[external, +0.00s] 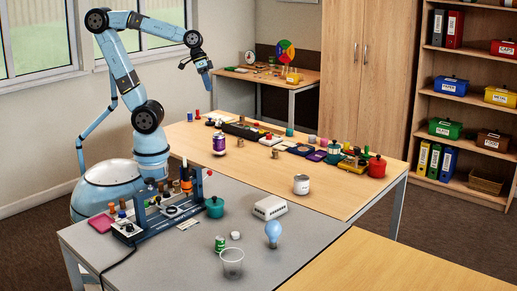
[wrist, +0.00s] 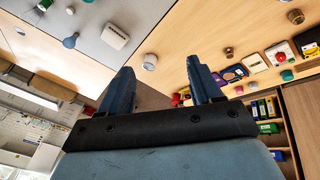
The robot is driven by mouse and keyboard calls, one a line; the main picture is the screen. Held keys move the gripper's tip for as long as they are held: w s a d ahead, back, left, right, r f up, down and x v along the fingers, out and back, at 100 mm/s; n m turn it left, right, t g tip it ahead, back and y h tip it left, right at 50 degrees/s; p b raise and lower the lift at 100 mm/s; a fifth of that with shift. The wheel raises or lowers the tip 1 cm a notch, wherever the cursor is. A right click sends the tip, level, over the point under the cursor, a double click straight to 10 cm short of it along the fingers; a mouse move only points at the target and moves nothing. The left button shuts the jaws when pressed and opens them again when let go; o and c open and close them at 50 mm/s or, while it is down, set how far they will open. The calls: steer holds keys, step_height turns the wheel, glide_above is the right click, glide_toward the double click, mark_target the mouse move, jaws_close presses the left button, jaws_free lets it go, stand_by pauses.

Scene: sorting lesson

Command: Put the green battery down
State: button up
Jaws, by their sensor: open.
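The green battery (external: 220,243) stands upright on the grey table (external: 180,262), between a clear cup and a small white round piece. What looks like the same battery (wrist: 45,4) shows at the top left edge of the wrist view, partly cut off. My gripper (external: 203,72) is raised high above the tables at the back, far from the battery. In the wrist view my gripper (wrist: 160,65) has its two blue fingers wide apart with nothing between them.
The clear cup (external: 232,262), light bulb (external: 272,232), white box (external: 271,207), teal pot (external: 214,207) and a black stand with several pieces (external: 158,215) share the grey table. A can (external: 301,184) and a red pot (external: 376,166) stand on the wooden table. The grey table's front left is clear.

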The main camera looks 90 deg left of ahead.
steer(key=s+a+r+t+y, duration=0.1)
steer(key=s+a+t+y, duration=0.1)
steer(key=s+a, duration=0.4)
steer(key=shift+a+r+m+y, duration=0.25)
steer(key=shift+a+m+y, duration=0.15)
steer(key=shift+a, duration=0.65)
